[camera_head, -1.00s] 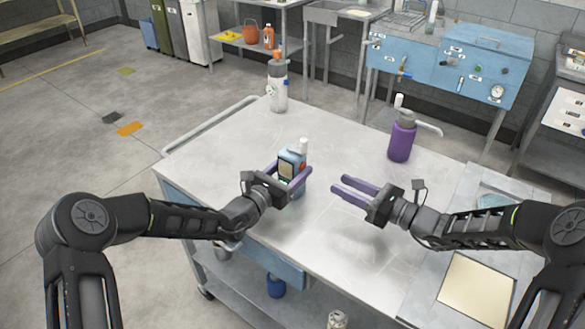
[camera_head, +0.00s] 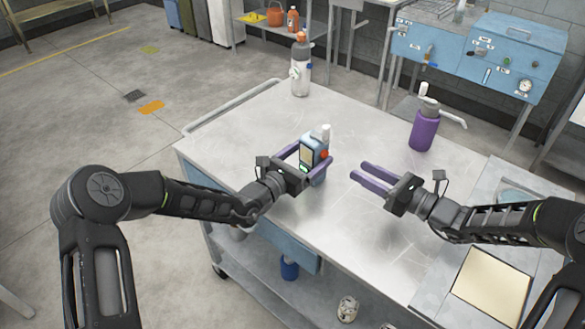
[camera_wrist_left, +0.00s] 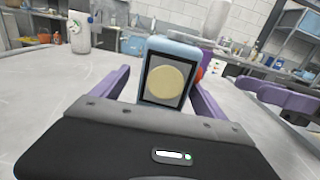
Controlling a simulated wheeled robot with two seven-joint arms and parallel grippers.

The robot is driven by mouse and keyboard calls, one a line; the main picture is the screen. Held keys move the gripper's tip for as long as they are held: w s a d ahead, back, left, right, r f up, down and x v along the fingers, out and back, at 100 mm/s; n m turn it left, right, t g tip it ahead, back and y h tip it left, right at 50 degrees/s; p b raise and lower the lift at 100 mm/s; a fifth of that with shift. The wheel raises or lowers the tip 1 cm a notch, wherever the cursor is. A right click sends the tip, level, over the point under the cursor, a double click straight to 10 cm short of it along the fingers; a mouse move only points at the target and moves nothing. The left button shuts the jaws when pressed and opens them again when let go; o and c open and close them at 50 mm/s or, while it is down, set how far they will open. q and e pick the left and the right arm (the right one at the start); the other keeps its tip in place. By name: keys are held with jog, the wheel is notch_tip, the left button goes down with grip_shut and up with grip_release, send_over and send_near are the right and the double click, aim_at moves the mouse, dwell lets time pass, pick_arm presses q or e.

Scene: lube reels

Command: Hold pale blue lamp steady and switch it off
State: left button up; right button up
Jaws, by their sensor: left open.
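In the left wrist view the lamp (camera_wrist_left: 168,45) shows a dark-framed face with a round cream disc. My left gripper (camera_head: 308,159) is open, with one purple finger on each side of the lamp. In the wrist view gaps show between the fingers and the lamp. My right gripper (camera_head: 364,174) is open and empty, to the right of the lamp and apart from it. Its purple fingers point toward the lamp.
A purple pump bottle (camera_head: 424,130) stands at the back right of the table (camera_head: 260,130). A cream panel (camera_head: 492,285) lies at the right. The table around the lamp is clear.

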pick_arm(q)
jog(key=v, duration=1)
jog(key=shift+s+a, duration=0.15)
jog(key=shift+s, duration=0.05)
